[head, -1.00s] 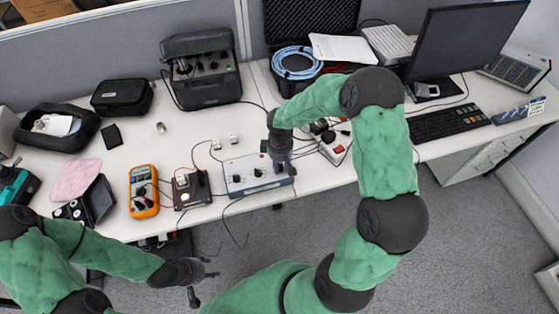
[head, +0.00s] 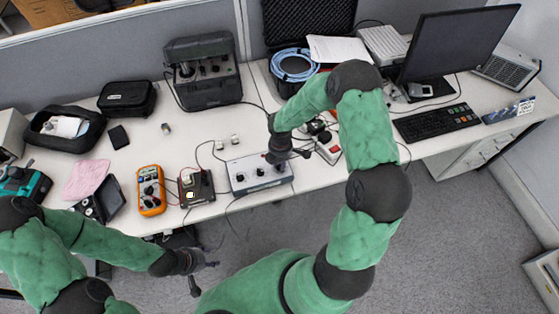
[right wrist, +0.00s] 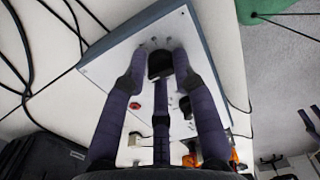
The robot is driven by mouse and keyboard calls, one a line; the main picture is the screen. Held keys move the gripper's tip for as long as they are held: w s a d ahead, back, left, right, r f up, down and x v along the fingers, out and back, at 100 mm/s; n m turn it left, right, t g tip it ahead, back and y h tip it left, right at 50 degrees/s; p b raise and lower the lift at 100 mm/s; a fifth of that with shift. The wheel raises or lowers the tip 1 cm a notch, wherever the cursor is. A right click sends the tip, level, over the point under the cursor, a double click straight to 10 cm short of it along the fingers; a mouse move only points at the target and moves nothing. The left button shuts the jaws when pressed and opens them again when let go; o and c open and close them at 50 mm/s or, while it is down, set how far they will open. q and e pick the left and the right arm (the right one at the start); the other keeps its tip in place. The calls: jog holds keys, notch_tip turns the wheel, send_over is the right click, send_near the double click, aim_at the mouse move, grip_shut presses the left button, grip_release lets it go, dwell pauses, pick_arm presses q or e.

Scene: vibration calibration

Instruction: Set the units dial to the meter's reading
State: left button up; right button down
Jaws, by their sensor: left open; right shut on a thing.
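The dial box (head: 240,180) is a grey-white panel box with a row of black knobs near the table's front edge. My right gripper (head: 277,160) is at its right end. In the right wrist view, its dark fingers (right wrist: 160,75) are shut around a black knob (right wrist: 160,64) on the white panel. The fingers hide part of the knob, and its marks cannot be read. An orange meter (head: 151,190) lies left of the box; its reading is too small to read. My left gripper (head: 205,265) is open and empty, in front of the table over the floor.
A small black-and-red device (head: 196,187) stands between meter and box, with cables around them. A red-and-white unit (head: 329,148) is right of the box. A black case (head: 203,72) stands behind; a keyboard (head: 436,122) and monitor (head: 458,42) are at right.

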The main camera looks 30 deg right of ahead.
aim_at(279, 164)
jog(key=n+p, duration=0.3)
jog(key=n, duration=0.2)
jog(key=shift+w+r+p, duration=0.1)
jog(key=shift+w+p, duration=0.05)
jog(key=shift+p, duration=0.15)
jog(key=shift+w+n+p, duration=0.15)
jog(key=shift+n+p, duration=0.7)
jog(key=shift+n, duration=0.75)
jog(key=shift+a, duration=0.1)
jog(key=c, duration=1)
grip_release()
notch_tip(279, 164, up, 12)
